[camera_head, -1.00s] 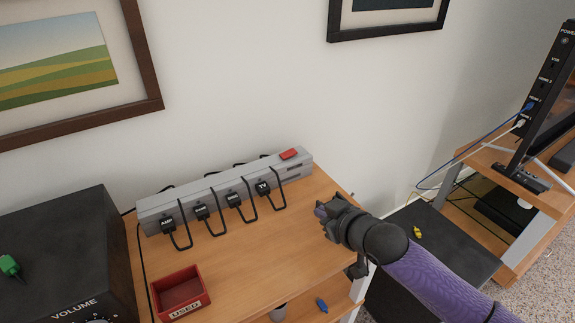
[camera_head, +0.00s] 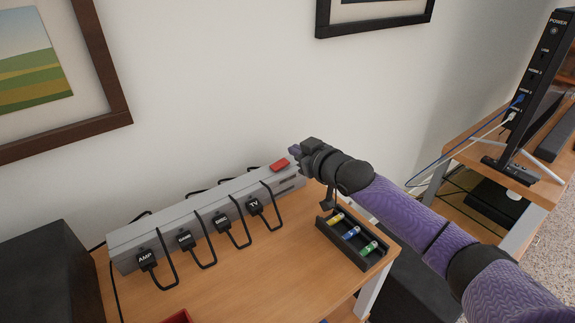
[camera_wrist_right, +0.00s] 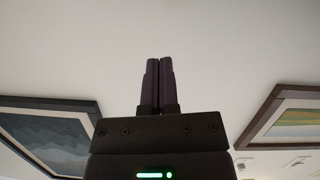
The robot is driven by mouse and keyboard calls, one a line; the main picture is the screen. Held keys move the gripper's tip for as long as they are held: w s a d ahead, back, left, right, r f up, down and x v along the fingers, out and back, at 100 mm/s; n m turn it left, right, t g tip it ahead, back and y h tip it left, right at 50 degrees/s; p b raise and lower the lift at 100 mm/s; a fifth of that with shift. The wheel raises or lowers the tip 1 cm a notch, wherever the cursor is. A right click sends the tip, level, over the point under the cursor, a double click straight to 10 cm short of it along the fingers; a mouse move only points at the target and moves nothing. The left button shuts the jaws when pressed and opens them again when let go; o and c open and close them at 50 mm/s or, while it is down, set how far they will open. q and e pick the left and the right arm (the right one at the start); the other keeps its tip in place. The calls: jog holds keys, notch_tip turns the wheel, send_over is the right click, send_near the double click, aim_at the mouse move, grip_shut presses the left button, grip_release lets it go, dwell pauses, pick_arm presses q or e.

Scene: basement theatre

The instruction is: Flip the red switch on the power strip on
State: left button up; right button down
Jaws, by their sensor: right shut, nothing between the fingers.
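The grey power strip (camera_head: 200,218) lies along the wall at the back of the wooden table. Its red switch (camera_head: 280,164) is on top near its right end. Several black plugs with labels, such as the TV plug (camera_head: 254,205) and the AMP plug (camera_head: 146,258), sit in its front. My right gripper (camera_head: 294,150) is shut and empty, just above and to the right of the red switch, apart from it as far as I can tell. The right wrist view shows its two fingers (camera_wrist_right: 158,82) together against the white wall. My left gripper is not in view.
A black tray (camera_head: 366,262) with yellow, blue and green pieces sits at the table's right edge, below my right arm. A red box (camera_head: 178,318) shows at the bottom edge. A dark amplifier (camera_head: 45,280) stands left. A TV (camera_head: 540,85) stands far right.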

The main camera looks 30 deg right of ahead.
aim_at(289, 170)
jog(key=b+x, duration=0.1)
jog(key=x, duration=0.1)
jog(key=f+b+x, duration=0.1)
jog(key=x, duration=0.1)
jog(key=shift+w+d+f+b, duration=0.1)
jog(key=shift+w+f+b, duration=0.05)
jog(key=shift+f+b, duration=0.4)
jog(key=shift+w+d+f+b, duration=0.1)
jog(key=shift+w+f+b, duration=0.05)
jog(key=shift+f+b, duration=0.35)
jog(key=shift+d+f, duration=0.1)
jog(key=shift+f, duration=0.5)
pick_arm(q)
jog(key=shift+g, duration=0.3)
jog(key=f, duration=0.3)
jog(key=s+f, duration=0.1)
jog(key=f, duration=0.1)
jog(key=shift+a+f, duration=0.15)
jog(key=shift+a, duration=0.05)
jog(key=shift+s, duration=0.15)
